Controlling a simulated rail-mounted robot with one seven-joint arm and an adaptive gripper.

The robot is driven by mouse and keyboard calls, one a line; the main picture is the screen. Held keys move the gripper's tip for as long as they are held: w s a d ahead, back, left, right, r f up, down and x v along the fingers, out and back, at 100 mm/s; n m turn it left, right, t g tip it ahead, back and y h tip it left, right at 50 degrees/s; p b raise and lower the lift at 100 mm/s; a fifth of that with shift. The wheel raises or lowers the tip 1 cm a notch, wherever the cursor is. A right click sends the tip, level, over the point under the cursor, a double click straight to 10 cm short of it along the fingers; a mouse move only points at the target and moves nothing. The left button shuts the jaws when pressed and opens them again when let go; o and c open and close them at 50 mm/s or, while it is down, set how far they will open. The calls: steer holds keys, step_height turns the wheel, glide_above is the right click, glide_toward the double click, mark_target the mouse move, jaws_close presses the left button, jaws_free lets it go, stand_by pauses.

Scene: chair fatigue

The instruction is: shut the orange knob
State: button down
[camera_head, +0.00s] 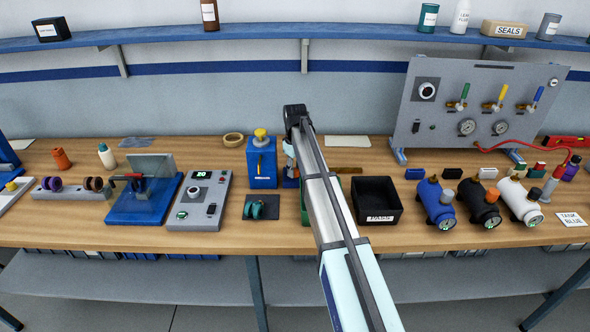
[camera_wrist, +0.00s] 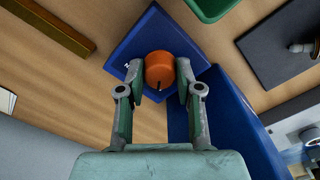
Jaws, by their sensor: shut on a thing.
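The orange knob (camera_wrist: 159,68) shows in the wrist view on a blue base (camera_wrist: 128,50), with a small dark mark on its near side. My gripper (camera_wrist: 159,80) has one finger on each side of the knob and is shut on it. In the head view the knob is mostly hidden behind my arm and gripper, just right of the blue box with a yellow knob (camera_head: 262,170). The knob's turned position is hard to tell.
The tall blue box (camera_wrist: 238,120) stands close beside the knob in the wrist view. A green bin (camera_wrist: 212,8) and a brown bar (camera_wrist: 58,28) lie near. A black PASS bin (camera_head: 377,217) stands to the right, and a grey control box (camera_head: 202,200) to the left.

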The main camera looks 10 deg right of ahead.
steer(key=shift+f, duration=0.1)
steer(key=c, duration=0.8)
jaws_free()
steer(key=shift+o, duration=0.2)
step_height(320, 180, up, 12)
